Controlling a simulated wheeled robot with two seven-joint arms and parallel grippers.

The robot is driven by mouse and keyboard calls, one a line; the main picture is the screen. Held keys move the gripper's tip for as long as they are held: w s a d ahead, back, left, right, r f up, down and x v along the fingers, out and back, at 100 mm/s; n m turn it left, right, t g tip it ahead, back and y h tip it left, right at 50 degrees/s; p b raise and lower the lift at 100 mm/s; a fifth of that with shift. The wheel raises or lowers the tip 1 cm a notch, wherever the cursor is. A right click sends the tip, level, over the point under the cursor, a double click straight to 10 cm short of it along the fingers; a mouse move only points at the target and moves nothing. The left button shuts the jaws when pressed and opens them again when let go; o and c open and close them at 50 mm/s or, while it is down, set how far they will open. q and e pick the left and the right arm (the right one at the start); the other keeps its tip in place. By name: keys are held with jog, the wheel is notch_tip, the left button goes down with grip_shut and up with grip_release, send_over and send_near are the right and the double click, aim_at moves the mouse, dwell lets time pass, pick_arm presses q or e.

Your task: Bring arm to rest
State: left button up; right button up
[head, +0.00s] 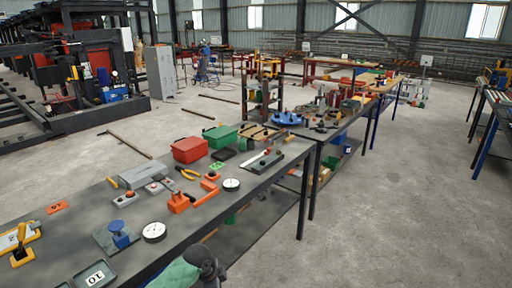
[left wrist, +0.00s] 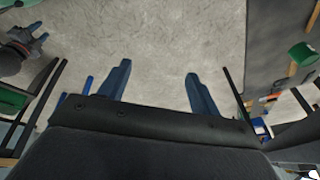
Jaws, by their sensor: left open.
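My left gripper (left wrist: 158,86) is open in the left wrist view. Its two blue-grey fingers stand wide apart with nothing between them, and bare concrete floor (left wrist: 165,35) lies beyond. In the head view a dark part of what looks like my arm shows at the bottom edge, beside the near workbench (head: 262,182); the fingers cannot be made out there.
The near bench holds a red box (head: 189,149), a green box (head: 220,136), dial gauges (head: 154,232), orange clamps (head: 178,202) and a blue-knobbed block (head: 120,234). A second bench (head: 345,122) stands behind. Open floor (head: 400,200) lies to the right.

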pick_arm(q)
jog(key=s+a+f+n, duration=0.1)
jog(key=s+f+n, duration=0.2)
jog(key=s+f, duration=0.35)
jog(key=s+f+n, duration=0.2)
jog(key=s+f, duration=0.1)
jog(key=f, duration=0.6)
jog(key=s+a+f+n, duration=0.1)
jog(key=s+f+n, duration=0.2)
jog(key=s+f, duration=0.35)
jog(key=s+a+f+n+y, duration=0.1)
jog(key=s+a+f+n, duration=0.1)
jog(key=s+f, duration=0.6)
jog(key=s+a+f+n+y, duration=0.1)
jog(key=s+f+n, duration=0.3)
jog(key=s+f, duration=0.5)
jog(key=s+a, duration=0.1)
jog(key=s, duration=0.5)
jog(key=shift+s+f+y, duration=0.25)
jog(key=shift+f+y, duration=0.05)
pick_arm(e)
jog(key=shift+a, duration=0.15)
pick_arm(q)
jog(key=shift+a, duration=0.1)
